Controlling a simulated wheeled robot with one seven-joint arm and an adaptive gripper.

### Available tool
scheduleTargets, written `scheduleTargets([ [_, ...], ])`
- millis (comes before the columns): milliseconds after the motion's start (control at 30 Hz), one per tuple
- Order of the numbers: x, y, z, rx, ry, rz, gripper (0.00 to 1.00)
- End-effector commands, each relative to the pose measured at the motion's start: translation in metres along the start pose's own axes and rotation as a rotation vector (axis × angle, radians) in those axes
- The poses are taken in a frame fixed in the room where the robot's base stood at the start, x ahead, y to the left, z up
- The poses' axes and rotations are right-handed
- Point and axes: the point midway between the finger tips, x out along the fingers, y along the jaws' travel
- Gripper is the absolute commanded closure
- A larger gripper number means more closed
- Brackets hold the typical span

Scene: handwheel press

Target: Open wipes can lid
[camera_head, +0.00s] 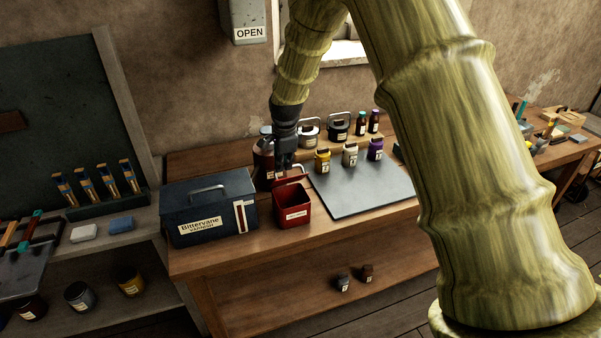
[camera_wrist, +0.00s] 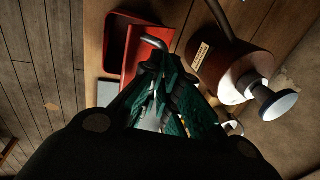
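The red wipes can (camera_head: 292,216) stands on the workbench, right of a blue box. Its lid (camera_head: 291,178) is raised and tilted back at the rear edge, and the dark inside shows. In the wrist view the can's opening (camera_wrist: 119,37) and red lid (camera_wrist: 134,67) lie at the upper middle, with a bent grey handle (camera_wrist: 154,41) by the lid. My gripper (camera_head: 287,163) points down just above and behind the lid; in the wrist view its fingers (camera_wrist: 160,66) come together beside the handle. Whether they touch lid or handle is unclear.
The blue box (camera_head: 208,206) stands close left of the can. A dark red spouted can (camera_head: 262,162) is close behind my gripper and large in the wrist view (camera_wrist: 222,68).

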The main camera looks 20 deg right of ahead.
Motion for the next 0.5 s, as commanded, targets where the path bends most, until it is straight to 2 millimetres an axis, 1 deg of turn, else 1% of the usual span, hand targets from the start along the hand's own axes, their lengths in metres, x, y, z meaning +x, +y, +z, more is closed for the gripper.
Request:
scheduleTargets([
  [33, 0.009, -0.001, 0.003, -0.002, 0.0, 0.009, 1.0],
  [200, 0.011, -0.018, 0.003, -0.003, -0.001, 0.012, 1.0],
  [267, 0.011, -0.016, 0.003, -0.002, -0.002, 0.016, 0.9],
  [300, 0.011, -0.015, 0.003, -0.002, -0.002, 0.017, 0.83],
  [367, 0.011, -0.014, 0.003, -0.002, -0.003, 0.018, 0.72],
  [400, 0.012, -0.013, 0.002, -0.002, -0.003, 0.019, 0.7],
  [500, 0.012, -0.013, 0.002, -0.001, -0.003, 0.021, 0.7],
])
